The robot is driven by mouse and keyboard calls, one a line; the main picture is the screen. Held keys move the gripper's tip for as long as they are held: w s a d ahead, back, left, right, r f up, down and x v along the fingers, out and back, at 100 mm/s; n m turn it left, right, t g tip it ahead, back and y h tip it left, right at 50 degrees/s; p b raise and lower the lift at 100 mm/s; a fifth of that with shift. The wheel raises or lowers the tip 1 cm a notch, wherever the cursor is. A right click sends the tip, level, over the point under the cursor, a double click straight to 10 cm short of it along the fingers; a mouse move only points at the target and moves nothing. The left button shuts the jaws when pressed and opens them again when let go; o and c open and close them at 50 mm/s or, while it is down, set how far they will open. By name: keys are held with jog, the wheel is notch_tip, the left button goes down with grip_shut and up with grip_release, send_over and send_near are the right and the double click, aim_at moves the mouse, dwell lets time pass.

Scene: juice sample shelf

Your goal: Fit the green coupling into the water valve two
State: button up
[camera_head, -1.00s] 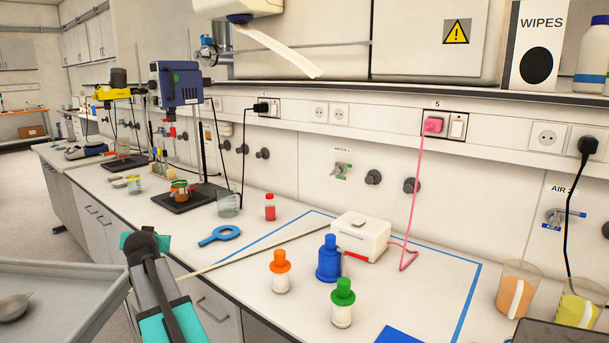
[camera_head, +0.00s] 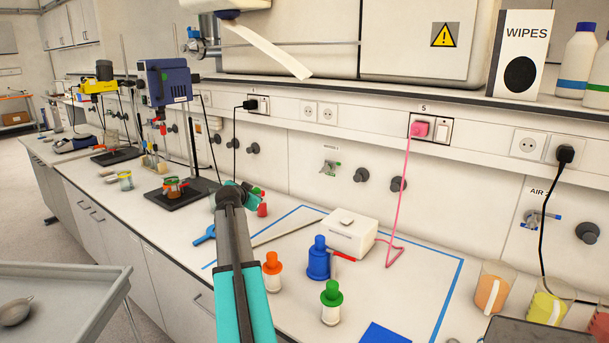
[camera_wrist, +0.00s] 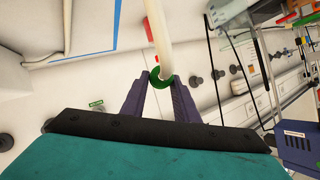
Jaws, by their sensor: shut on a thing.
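My gripper (camera_wrist: 160,80) is shut on the green coupling (camera_wrist: 156,83), a small green ring at the end of a pale hose (camera_wrist: 158,35) in the wrist view. In the head view my gripper (camera_head: 258,195) is above the bench, left of the valve; the coupling is mostly hidden there. A small wall valve with a green mark (camera_head: 329,168) sits under the sockets, apart from the coupling. It appears to be the water valve, but its label is too small to read. In the wrist view the green-marked valve (camera_wrist: 97,105) is left of my fingers.
Dark round knobs (camera_head: 361,174) stick out beside the valve. A white box (camera_head: 348,236) with a pink cable (camera_head: 405,190) stands below it. Blue (camera_head: 318,262), orange (camera_head: 272,272) and green-capped (camera_head: 331,303) bottles stand in front. A stirrer stand (camera_head: 178,190) is at left.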

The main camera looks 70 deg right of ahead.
jog(key=s+d+r+m+g+p, duration=0.1)
jog(key=s+d+r+m+p, duration=0.1)
jog(key=s+d, duration=0.3)
jog(key=s+d+r+m+g+p, duration=0.1)
jog(key=s+d+r+m+g, duration=0.1)
jog(key=s+d, duration=0.4)
jog(key=s, duration=0.5)
jog(key=shift+s+g+h+p, duration=0.15)
jog(key=shift+g+h+p, duration=0.15)
jog(key=shift+h+p, duration=0.1)
jog(key=shift+d+r, duration=0.15)
jog(key=shift+d, duration=0.2)
jog(key=d+p, duration=0.1)
jog(key=d, duration=0.1)
jog(key=s+d+p, duration=0.1)
jog(key=shift+d+p, duration=0.4)
jog(key=shift+s+b, duration=0.15)
jog(key=shift+b, duration=0.4)
jog(key=shift+b, duration=0.7)
jog(key=shift+s+d+b, duration=0.25)
jog(key=shift+d+b, duration=0.2)
jog(key=shift+d, duration=0.65)
dwell(1.0)
jog(key=shift+b, duration=0.6)
dwell(0.6)
